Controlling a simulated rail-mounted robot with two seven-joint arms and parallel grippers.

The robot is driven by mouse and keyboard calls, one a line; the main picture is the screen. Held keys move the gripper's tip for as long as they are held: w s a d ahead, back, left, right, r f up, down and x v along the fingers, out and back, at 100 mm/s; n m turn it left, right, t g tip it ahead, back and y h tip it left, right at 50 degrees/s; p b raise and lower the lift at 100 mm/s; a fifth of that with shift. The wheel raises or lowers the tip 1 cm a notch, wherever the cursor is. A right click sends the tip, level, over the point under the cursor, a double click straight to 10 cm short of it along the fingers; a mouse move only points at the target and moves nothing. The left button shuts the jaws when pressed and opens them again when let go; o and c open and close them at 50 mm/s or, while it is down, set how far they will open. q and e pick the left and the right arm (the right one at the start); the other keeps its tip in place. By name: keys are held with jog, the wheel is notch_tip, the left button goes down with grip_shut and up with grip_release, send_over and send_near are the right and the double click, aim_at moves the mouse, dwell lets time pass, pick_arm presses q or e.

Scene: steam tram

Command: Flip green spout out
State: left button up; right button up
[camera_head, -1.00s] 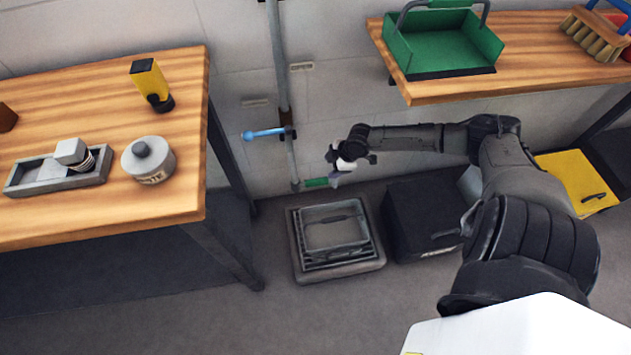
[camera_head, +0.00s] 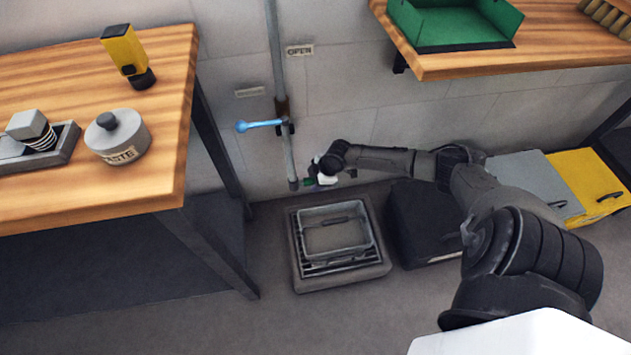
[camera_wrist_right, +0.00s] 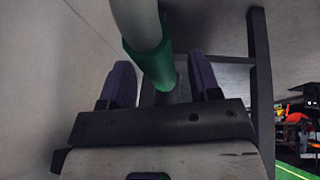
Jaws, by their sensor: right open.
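The green spout (camera_head: 308,182) is at the bottom of the grey wall pipe (camera_head: 289,155) in the head view, low above the floor and partly covered by my right gripper. In the right wrist view the green spout (camera_wrist_right: 157,65) runs down from the pipe (camera_wrist_right: 140,22) into the space between my fingers. My right gripper (camera_head: 314,178) is open, with one finger on each side of the spout, as the right wrist view (camera_wrist_right: 162,85) shows. I cannot tell whether either finger touches it. My left gripper is not in view.
A blue lever (camera_head: 262,125) sticks out left from the pipe, near a sign reading OPEN (camera_head: 300,50). A grey basin (camera_head: 338,243) sits on a floor drain below. A black box (camera_head: 420,225) stands right of it. Wooden tables (camera_head: 165,60) flank left and upper right.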

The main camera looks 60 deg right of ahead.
dwell(0.3)
grip_shut()
dwell(0.4)
